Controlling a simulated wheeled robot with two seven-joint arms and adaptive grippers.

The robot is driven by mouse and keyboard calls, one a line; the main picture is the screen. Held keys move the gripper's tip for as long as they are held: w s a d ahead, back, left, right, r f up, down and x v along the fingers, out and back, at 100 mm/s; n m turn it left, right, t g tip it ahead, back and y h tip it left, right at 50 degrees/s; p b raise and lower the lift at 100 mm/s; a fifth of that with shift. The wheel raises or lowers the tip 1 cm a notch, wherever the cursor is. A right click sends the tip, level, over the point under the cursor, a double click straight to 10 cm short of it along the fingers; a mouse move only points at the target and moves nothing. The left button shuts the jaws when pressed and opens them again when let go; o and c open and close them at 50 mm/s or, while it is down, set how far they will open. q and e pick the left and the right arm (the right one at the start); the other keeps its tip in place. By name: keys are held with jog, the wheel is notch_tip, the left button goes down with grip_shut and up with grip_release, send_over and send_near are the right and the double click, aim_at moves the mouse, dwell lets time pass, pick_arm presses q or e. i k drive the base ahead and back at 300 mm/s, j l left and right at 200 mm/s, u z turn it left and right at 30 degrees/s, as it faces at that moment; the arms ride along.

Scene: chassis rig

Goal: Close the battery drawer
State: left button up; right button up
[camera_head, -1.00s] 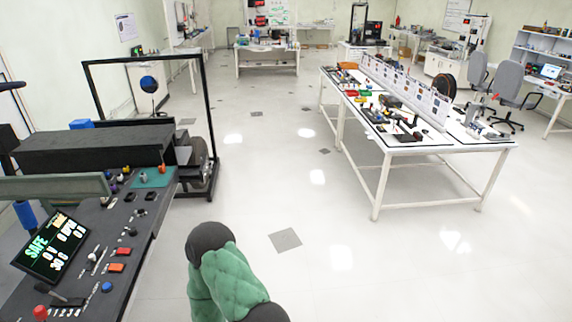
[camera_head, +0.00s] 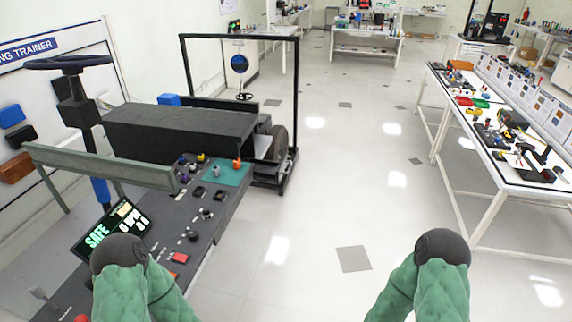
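The chassis rig stands at the left, with a long black box (camera_head: 180,132) on it and a wheel (camera_head: 277,145) at its right end. I cannot make out which part is the battery drawer or how far it is open. The rig's dark control panel (camera_head: 215,222) carries knobs and switches, and a display (camera_head: 112,228) on it reads SAFE. Green padded links of my left and right arms rise at the bottom of the picture. The left one covers part of the panel. Neither gripper's fingers show.
A steering wheel on a column (camera_head: 70,63) and a grey-green beam (camera_head: 100,165) stand at the left. A black frame (camera_head: 297,100) rises behind the rig. A white workbench (camera_head: 480,190) with parts is at the right. The floor (camera_head: 340,200) between is clear.

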aim_at(273, 172)
jog(key=i, duration=0.3)
jog(key=i+l+u, duration=0.15)
jog(key=u, duration=0.45)
jog(key=i+l+u, duration=0.25)
jog(key=i+l, duration=0.25)
jog(key=l, duration=0.15)
jog(key=i+l+u, duration=0.25)
jog(key=i+l, duration=0.2)
jog(key=l, duration=0.25)
jog(key=i+l+u, duration=0.15)
jog(key=l, duration=0.25)
jog(key=i+l, duration=0.25)
jog(key=l, duration=0.15)
jog(key=i+l, duration=0.2)
jog(key=l, duration=0.25)
jog(key=i+l, duration=0.25)
jog(key=l, duration=0.15)
